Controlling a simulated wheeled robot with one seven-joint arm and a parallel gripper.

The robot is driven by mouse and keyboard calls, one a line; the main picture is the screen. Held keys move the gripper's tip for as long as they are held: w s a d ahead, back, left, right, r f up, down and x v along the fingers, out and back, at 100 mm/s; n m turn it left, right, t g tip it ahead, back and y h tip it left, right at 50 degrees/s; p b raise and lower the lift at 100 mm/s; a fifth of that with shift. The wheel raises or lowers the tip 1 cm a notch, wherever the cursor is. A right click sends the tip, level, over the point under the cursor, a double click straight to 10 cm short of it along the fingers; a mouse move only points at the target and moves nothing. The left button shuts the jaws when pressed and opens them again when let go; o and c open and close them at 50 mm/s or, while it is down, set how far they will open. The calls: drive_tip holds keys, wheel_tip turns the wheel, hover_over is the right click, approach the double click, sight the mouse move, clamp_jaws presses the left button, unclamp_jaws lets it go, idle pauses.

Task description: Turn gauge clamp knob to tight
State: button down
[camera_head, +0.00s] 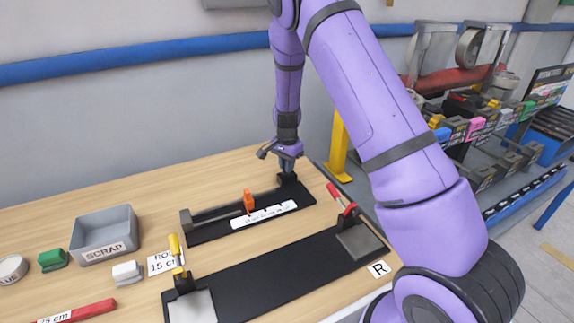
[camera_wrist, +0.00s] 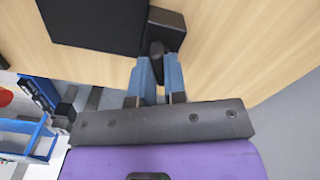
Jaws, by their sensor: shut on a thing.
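The gauge (camera_head: 210,232) is a black board with a grey bar, an orange stop (camera_head: 249,201) and a white printed scale (camera_head: 264,215). A dark clamp block (camera_head: 288,181) sits at its right end; it also shows in the wrist view (camera_wrist: 166,25). My gripper (camera_head: 287,165) points down over this block. In the wrist view its blue fingers (camera_wrist: 159,72) are shut on the dark clamp knob (camera_wrist: 156,50), one finger on each side. The knob is mostly hidden in the head view. I see no mark showing how tight it is.
A black fixture (camera_head: 280,272) with red and yellow handled clamps lies in front of the gauge. A grey SCRAP bin (camera_head: 104,232), green and white blocks and a red bar (camera_head: 76,312) are to the left. A yellow post (camera_head: 338,148) stands just right of my gripper.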

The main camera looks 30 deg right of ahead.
drive_tip(key=c, duration=1.2)
unclamp_jaws()
drive_tip(key=shift+o, duration=0.2)
drive_tip(key=shift+r, duration=0.1)
wheel_tip(320, 180, up, 11)
drive_tip(key=shift+f, duration=0.2)
